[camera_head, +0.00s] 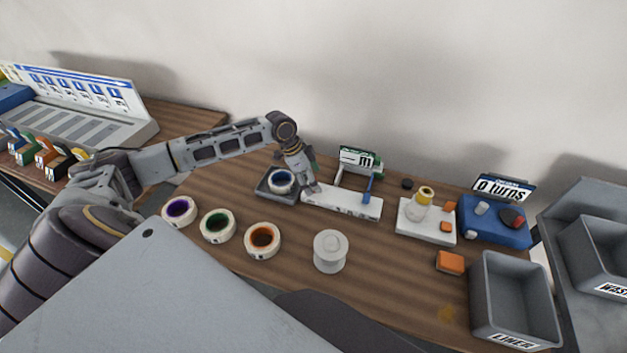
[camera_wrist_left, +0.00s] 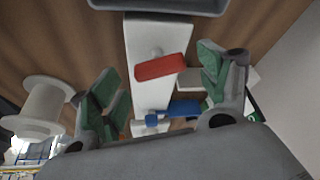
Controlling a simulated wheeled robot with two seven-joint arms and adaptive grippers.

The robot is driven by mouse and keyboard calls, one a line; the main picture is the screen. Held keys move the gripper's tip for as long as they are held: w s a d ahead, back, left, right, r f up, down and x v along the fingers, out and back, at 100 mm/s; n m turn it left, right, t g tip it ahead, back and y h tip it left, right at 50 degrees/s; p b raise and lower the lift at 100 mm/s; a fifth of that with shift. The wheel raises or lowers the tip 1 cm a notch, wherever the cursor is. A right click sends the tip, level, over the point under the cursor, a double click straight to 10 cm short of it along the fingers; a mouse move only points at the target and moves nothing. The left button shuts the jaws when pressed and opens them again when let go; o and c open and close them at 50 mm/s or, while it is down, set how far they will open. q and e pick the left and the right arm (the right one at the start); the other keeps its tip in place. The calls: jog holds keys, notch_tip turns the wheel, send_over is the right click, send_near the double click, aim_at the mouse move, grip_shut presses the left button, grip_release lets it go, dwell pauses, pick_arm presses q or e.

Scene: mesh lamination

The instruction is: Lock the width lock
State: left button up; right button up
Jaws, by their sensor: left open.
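In the left wrist view the white fixture (camera_wrist_left: 154,38) carries a red block-like handle (camera_wrist_left: 160,67) and the blue lever (camera_wrist_left: 178,109). I cannot tell for certain which part is the width lock. My left gripper (camera_head: 309,178) is over the fixture's left end and hides the red handle in the head view. Its green-padded fingers (camera_wrist_left: 163,86) are apart, with the red handle showing between them. My right gripper is not in view.
A grey tray (camera_head: 262,188) with a blue-cored roll is close left of my gripper. Purple, green and orange-cored rolls (camera_head: 217,225) and a white spool (camera_head: 330,251) stand in front. A white stand (camera_head: 411,227), blue counter unit (camera_head: 483,222) and liner bin (camera_head: 512,285) are at right.

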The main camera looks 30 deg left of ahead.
pick_arm(q)
jog(key=shift+w+d+f, duration=0.1)
jog(key=shift+d+f, duration=0.1)
jog(key=shift+f, duration=0.4)
jog(key=c, duration=1)
jog(key=shift+m+g+p, duration=0.3)
jog(key=shift+m+p, duration=0.5)
jog(key=shift+w+m+g+h+p, duration=0.15)
jog(key=shift+m+g+h+p, duration=0.25)
jog(key=shift+m, duration=0.8)
